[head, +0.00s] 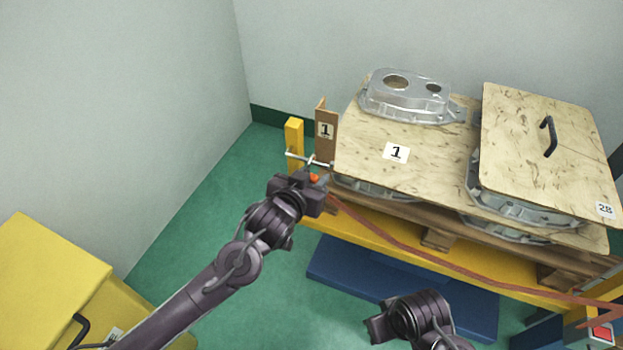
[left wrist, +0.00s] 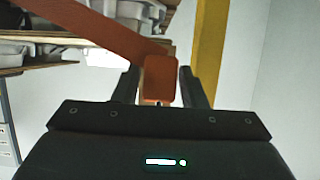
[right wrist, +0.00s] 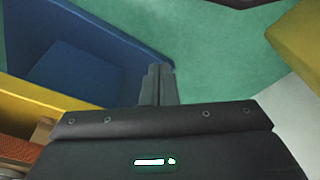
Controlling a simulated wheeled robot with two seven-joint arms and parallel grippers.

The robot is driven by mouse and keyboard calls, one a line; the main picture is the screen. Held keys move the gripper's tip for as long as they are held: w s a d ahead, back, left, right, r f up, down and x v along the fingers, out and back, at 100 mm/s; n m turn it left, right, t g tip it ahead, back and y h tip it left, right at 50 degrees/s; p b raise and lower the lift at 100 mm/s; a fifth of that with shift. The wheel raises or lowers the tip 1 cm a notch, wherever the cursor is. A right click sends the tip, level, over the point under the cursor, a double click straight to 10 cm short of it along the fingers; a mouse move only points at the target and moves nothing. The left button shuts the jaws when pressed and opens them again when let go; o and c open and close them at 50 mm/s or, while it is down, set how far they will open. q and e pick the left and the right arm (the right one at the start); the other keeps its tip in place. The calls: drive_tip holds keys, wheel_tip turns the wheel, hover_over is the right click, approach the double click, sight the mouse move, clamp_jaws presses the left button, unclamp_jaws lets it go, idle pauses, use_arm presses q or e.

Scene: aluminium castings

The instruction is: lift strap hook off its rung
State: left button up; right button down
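The strap hook shows as a small orange piece (head: 314,178) just below the metal rung (head: 308,160) on the yellow post, at the left end of the rack. In the left wrist view its orange-brown block (left wrist: 160,80) lies between my fingers. My left gripper (head: 316,183) is at the hook; its fingers stand either side of the block with narrow gaps, so it looks open. The reddish-brown strap (head: 430,257) runs from the hook along the rack's front to the lower right. My right gripper (right wrist: 159,84) is shut and empty, low before the rack.
The rack's yellow post (head: 294,135) and a brown upright (head: 326,130) marked 1 stand beside the hook. Boards carry a metal casting (head: 405,95) and a lid (head: 525,150) with a black handle. A yellow cabinet (head: 45,270) is at lower left. Green floor (head: 190,220) is free between.

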use_arm(q)
clamp_jaws()
drive_tip(key=shift+r, duration=0.25)
